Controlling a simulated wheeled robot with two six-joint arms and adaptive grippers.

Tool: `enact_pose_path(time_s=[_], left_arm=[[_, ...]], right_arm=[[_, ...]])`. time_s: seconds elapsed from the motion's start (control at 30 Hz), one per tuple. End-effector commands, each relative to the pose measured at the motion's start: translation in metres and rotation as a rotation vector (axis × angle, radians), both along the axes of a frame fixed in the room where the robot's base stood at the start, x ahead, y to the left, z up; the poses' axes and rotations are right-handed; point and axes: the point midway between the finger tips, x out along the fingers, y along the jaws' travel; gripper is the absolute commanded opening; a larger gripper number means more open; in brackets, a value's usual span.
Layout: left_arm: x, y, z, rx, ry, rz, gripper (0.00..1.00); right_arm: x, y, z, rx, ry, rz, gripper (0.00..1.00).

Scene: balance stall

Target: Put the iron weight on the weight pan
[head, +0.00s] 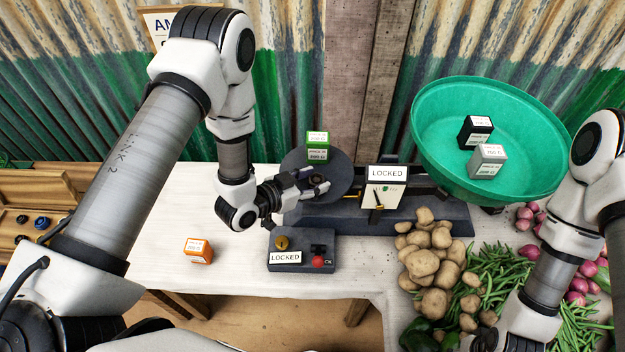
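The iron weight (319,184) is a small dark round piece at the fingertips of my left gripper (314,182). It is over the front part of the weight pan (342,179), a dark grey round plate at the left end of the balance. The fingers lie on either side of the weight. I cannot tell whether they press on it or whether it rests on the pan. A green box (317,146) is at the pan's back. My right arm shows at the right edge, but its gripper is out of view.
A control box (301,249) and an orange box (198,250) are on the white table (235,280). The balance's LOCKED sign (387,173) stands right of the pan. A green bowl (435,125) holds a black and a grey box. Potatoes (428,262) and beans lie front right.

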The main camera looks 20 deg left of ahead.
Motion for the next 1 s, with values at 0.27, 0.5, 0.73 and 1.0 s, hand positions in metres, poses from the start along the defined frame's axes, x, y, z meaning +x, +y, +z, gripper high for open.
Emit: enact_pose_path(time_s=[0.27,0.5,0.73,1.0], left_arm=[[0.0,0.0,0.001,-0.001,-0.001,0.0,0.66],[-0.016,0.011,0.014,-0.001,0.003,0.003,0.66],[-0.063,0.04,0.04,-0.003,0.005,0.008,0.66],[-0.094,0.058,0.05,0.0,0.0,0.001,0.66]], right_arm=[[0.0,0.0,0.001,0.0,0.0,0.0,0.4],[0.0,0.0,0.014,0.0,0.0,0.0,0.4],[0.0,0.0,0.043,0.0,0.0,0.0,0.4],[0.0,0.0,0.06,0.0,0.0,0.0,0.4]])
